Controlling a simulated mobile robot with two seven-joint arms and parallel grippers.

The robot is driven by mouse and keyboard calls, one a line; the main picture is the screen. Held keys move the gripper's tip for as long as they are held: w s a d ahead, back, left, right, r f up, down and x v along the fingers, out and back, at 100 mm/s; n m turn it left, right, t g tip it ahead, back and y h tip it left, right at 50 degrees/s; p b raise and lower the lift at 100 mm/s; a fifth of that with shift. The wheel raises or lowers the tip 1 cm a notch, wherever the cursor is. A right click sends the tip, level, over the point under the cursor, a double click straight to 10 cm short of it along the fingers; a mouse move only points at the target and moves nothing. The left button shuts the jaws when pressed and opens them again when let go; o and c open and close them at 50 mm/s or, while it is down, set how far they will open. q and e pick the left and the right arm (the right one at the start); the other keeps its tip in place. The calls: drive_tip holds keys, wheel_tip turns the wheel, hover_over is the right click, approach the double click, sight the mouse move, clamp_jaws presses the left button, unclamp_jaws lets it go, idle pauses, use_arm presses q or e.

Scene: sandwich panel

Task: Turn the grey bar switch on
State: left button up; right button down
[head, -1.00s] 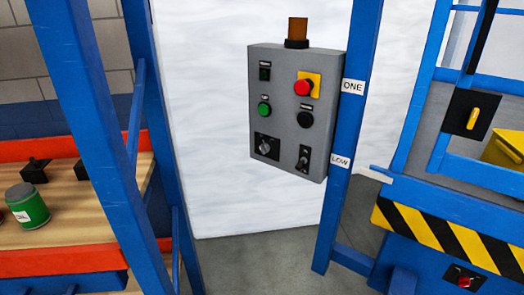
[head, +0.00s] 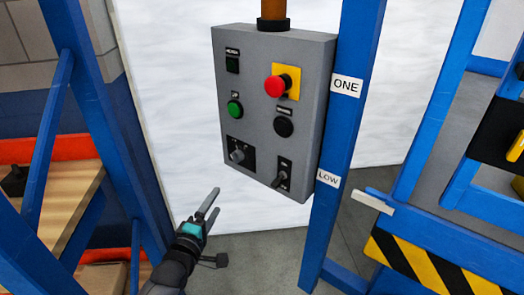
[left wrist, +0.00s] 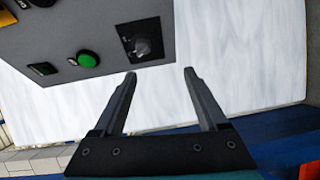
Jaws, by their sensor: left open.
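A grey control box (head: 262,110) hangs on a blue post. At its lower left is a grey bar-like knob (head: 237,155) on a black plate; it also shows in the left wrist view (left wrist: 142,47). At its lower right is a dark lever switch (head: 282,177) on another black plate. I cannot tell for certain which is the grey bar switch, nor read their positions. My left gripper (head: 212,201) is open and empty, below the box's lower left corner and apart from it. In the left wrist view its fingers (left wrist: 160,73) point toward the box's edge near the knob.
The box also carries a red mushroom button (head: 276,86) on yellow, a green button (head: 235,109) and a black button (head: 284,127). A blue post (head: 347,120) with "ONE" and "LOW" labels stands right of it. Blue shelving (head: 110,130) stands left. The white wall behind is bare.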

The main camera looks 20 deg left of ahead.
use_arm(q)
wheel_tip(320, 180, up, 3)
drive_tip(key=w, duration=0.2)
drive_tip(key=b, duration=0.4)
approach(236, 159)
drive_tip(key=shift+n+t, duration=0.4)
drive_tip(key=w, duration=0.5)
drive_tip(key=w+a, duration=0.1)
drive_tip(key=w, duration=0.2)
drive_tip(key=shift+a+f, duration=0.1)
drive_tip(key=shift+f, duration=0.3)
drive_tip(key=shift+w+a, duration=0.1)
drive_tip(key=shift+w, duration=0.5)
use_arm(e)
drive_tip(key=shift+s+f, duration=0.1)
drive_tip(key=shift+f, duration=1.9)
use_arm(q)
clamp_jaws()
